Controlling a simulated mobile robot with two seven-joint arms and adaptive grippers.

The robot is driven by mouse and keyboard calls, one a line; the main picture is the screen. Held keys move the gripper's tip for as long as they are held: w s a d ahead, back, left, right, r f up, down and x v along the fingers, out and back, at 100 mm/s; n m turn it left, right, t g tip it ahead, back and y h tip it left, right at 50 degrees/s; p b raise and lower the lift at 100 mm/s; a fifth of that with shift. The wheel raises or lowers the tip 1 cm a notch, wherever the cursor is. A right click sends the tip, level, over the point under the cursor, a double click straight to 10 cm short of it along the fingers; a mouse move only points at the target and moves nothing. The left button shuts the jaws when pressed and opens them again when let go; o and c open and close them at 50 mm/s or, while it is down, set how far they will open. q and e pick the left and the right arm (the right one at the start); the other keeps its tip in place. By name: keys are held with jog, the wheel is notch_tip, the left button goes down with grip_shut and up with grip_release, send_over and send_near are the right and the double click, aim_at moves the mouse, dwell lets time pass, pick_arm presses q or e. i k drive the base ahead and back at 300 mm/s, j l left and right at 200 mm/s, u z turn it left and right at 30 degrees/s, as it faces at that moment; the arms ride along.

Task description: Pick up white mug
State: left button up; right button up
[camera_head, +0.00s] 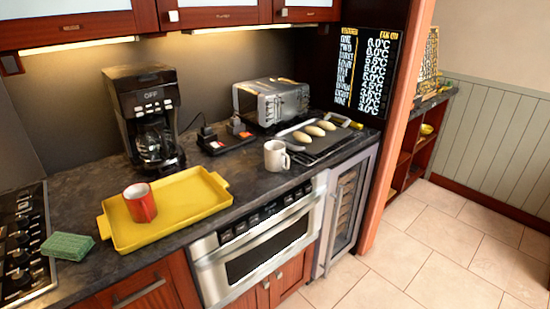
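A white mug (277,156) stands upright on the dark stone counter, above the right part of the microwave drawer front. Its handle points to the right, towards the dark baking tray. Neither of my grippers shows in the head view, so I cannot see whether they are open or shut.
A yellow tray (205,205) with a red mug (140,203) lies left of the white mug. A dark baking tray (325,150) with bread rolls is at the right. A toaster (271,101) and coffee maker (146,118) stand behind. A green sponge (68,246) lies far left.

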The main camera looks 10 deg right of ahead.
aim_at(275, 155)
jog(key=i+l+u, duration=0.1)
jog(key=l, duration=0.3)
jog(key=i+l+u, duration=0.1)
jog(key=i+l, duration=0.15)
jog(key=l, duration=0.2)
jog(key=i+l+u, duration=0.15)
jog(key=l, duration=0.3)
jog(key=i+l+u, duration=0.1)
jog(key=l, duration=0.35)
jog(key=i+l+u, duration=0.1)
jog(key=l, duration=0.35)
jog(key=i+l+u, duration=0.1)
jog(key=l, duration=0.35)
jog(key=i, duration=0.05)
